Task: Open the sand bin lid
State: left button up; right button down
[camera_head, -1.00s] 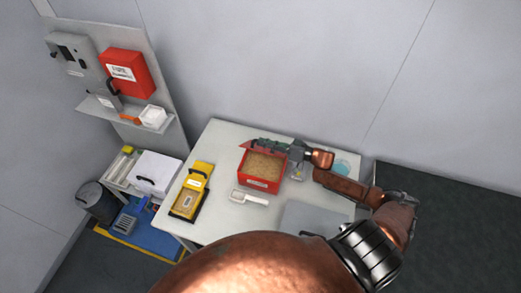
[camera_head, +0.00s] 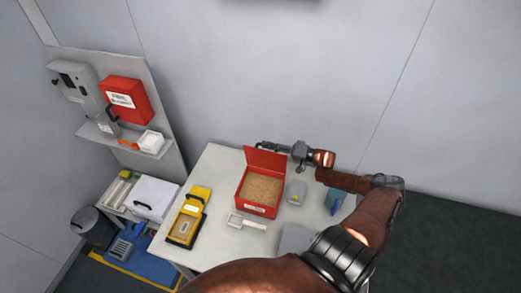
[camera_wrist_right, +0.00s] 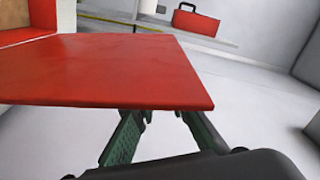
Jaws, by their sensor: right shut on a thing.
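The red sand bin (camera_head: 257,209) stands on the table, full of tan sand. Its red lid (camera_head: 265,161) is raised at the back of the bin, tilted up well clear of the sand. My right gripper (camera_head: 270,146) is at the lid's top edge, shut on it. In the right wrist view the lid (camera_wrist_right: 110,72) spreads over the green finger pads (camera_wrist_right: 158,125) and hides the fingertips in part. A corner of the bin's sand shows at the upper left there. My left gripper is not in view.
A white-handled scoop (camera_head: 245,222) lies in front of the bin and a yellow case (camera_head: 187,217) to its left. A small grey container (camera_head: 296,193) stands right of it. The table (camera_head: 218,166) is bare at the back left. A red box (camera_head: 126,100) hangs on the wall panel.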

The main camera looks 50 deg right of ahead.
jog(key=shift+d, duration=0.2)
jog(key=c, duration=2)
grip_release()
jog(key=shift+f, duration=0.15)
jog(key=shift+o, duration=0.2)
jog(key=v, duration=1.2)
jog(key=shift+a, duration=0.1)
